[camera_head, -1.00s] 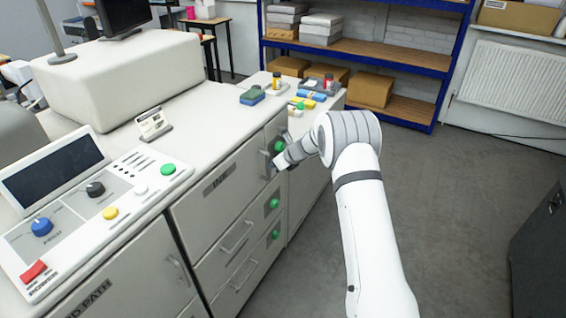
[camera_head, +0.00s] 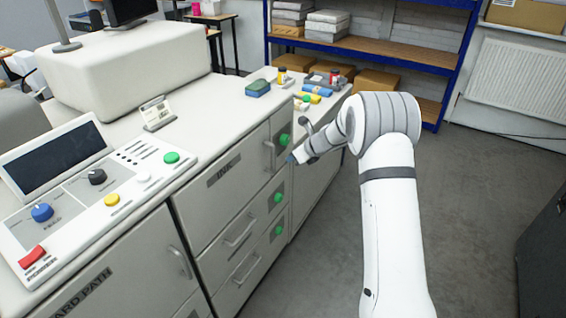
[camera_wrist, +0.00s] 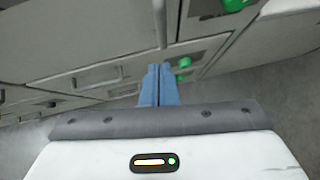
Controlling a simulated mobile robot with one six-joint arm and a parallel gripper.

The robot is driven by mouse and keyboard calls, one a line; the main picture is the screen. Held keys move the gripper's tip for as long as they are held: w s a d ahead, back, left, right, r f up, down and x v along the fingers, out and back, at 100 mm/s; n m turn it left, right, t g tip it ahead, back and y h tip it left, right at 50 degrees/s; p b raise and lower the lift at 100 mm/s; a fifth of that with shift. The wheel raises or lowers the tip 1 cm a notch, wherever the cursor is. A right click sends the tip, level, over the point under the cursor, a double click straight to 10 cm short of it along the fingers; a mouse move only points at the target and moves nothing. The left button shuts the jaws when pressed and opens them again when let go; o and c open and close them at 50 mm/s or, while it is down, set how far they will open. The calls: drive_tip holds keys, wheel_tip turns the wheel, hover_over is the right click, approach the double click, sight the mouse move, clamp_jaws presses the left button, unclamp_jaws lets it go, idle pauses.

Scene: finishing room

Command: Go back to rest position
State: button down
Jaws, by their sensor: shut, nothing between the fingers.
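My gripper (camera_head: 291,158) is in front of the machine cabinet (camera_head: 228,187), near the upper drawer front and its handle (camera_head: 269,156). In the wrist view its blue fingers (camera_wrist: 159,86) are together with nothing between them. The fingers point at the cabinet front, with drawer handles and green knobs beyond them. My arm reaches up from the lower right. Whether the fingertips touch the cabinet cannot be told, but a gap seems to show.
Green round knobs (camera_head: 278,197) stick out from the cabinet front. A control panel (camera_head: 100,195) lies on its top at the left. A blue shelf rack (camera_head: 372,53) with boxes stands behind. The grey floor (camera_head: 470,200) right of my arm is clear up to a dark cabinet (camera_head: 543,250).

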drive_tip(key=s+d+r+m+t+h, duration=0.1)
drive_tip(key=s+d+r+m+t, duration=0.1)
drive_tip(key=d+r+m, duration=0.45)
drive_tip(key=s+d+r+m+t+h, duration=0.1)
drive_tip(key=s+r+m+t+h, duration=0.15)
drive_tip(key=r, duration=0.65)
drive_tip(key=s+d+r+m+t+h, duration=0.1)
drive_tip(key=s+d+r+m+h, duration=0.45)
drive_tip(key=m, duration=0.85)
drive_tip(key=s+f+m+g, duration=0.2)
drive_tip(key=s+m, duration=0.5)
drive_tip(key=s, duration=0.5)
drive_tip(key=s+f+m+g+y, duration=0.1)
drive_tip(key=s+m+g, duration=0.2)
drive_tip(key=s+m, duration=0.5)
drive_tip(key=s+f+m+g+y, duration=0.1)
drive_tip(key=s+f+m+g, duration=0.1)
drive_tip(key=s+m, duration=0.6)
drive_tip(key=s+g, duration=0.1)
drive_tip(key=s, duration=0.6)
drive_tip(key=shift+s+a+f+b, duration=0.3)
drive_tip(key=shift+s+b, duration=0.1)
